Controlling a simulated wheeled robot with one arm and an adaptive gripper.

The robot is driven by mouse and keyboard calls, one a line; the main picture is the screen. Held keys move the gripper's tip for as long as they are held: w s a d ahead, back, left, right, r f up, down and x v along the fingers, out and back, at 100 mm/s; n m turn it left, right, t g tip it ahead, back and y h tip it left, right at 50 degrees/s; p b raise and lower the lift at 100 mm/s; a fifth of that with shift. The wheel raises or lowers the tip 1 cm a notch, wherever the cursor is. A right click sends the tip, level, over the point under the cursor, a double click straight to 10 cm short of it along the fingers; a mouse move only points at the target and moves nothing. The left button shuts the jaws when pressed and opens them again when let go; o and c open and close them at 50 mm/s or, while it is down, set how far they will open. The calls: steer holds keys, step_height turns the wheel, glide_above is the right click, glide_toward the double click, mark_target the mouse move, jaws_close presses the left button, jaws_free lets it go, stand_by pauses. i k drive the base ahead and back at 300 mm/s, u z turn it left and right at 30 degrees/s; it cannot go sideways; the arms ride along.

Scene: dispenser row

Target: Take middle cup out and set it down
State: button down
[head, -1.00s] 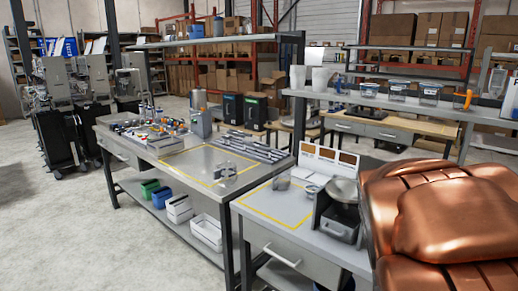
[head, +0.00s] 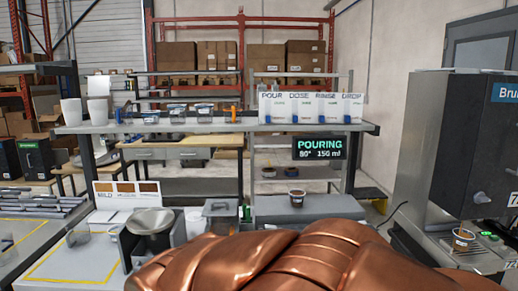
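A small cup (head: 463,240) with dark contents stands on the tray at the front of a grey dispenser (head: 445,150) at the right. Another small cup (head: 296,198) with a reddish-brown lower part stands on a grey surface in the middle. I cannot tell which is the middle cup of a row. My copper-coloured arm fills the bottom centre and hides part of the bench. My gripper is not in view.
A black screen (head: 319,149) reads POURING. The upper shelf (head: 215,128) holds white cups (head: 97,110), small tubs and labelled white boxes (head: 310,107).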

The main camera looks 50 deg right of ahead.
mark_target(462, 244)
steer(key=z, duration=2.8)
